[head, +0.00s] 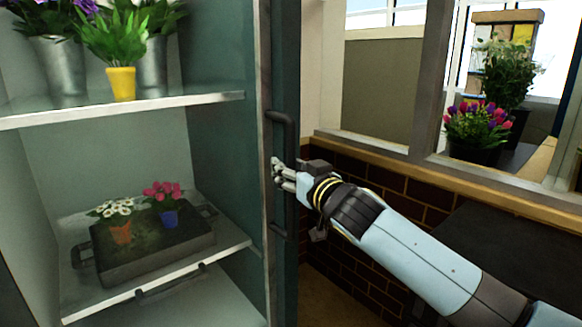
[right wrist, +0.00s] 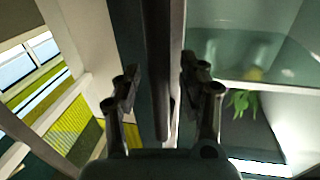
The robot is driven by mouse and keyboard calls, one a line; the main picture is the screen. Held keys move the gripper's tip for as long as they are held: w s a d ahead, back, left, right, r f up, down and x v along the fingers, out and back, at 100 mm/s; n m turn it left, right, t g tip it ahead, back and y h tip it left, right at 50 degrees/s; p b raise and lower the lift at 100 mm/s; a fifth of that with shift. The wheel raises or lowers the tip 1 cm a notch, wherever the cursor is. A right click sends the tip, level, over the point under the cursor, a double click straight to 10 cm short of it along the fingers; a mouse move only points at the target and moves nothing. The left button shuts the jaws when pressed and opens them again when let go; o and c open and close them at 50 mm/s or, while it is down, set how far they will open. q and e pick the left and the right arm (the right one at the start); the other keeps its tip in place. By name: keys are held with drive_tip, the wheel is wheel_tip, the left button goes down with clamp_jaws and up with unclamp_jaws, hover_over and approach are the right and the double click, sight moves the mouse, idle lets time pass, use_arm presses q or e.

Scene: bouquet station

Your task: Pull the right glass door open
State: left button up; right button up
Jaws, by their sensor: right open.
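A dark upright door frame (head: 289,60) stands at the right side of the glass-fronted cabinet, seen nearly edge-on. I cannot tell how far the door stands from the cabinet. A long dark vertical handle (head: 284,122) is on it. My right gripper (head: 279,174) is at the middle of the handle. In the right wrist view the open fingers (right wrist: 159,75) stand on either side of the dark handle bar (right wrist: 165,40), with gaps visible beside it. My left gripper is in neither view.
The cabinet's upper shelf (head: 200,100) holds potted flowers in metal and yellow pots. The lower shelf (head: 235,245) bears a dark tray (head: 150,262) with two small flower pots. A brick wall (head: 400,190) with a window ledge and a dark counter (head: 500,240) lie right.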

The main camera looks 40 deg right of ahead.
clamp_jaws()
drive_tip(key=shift+w+f, duration=0.15)
drive_tip(key=shift+f, duration=0.1)
idle(0.5)
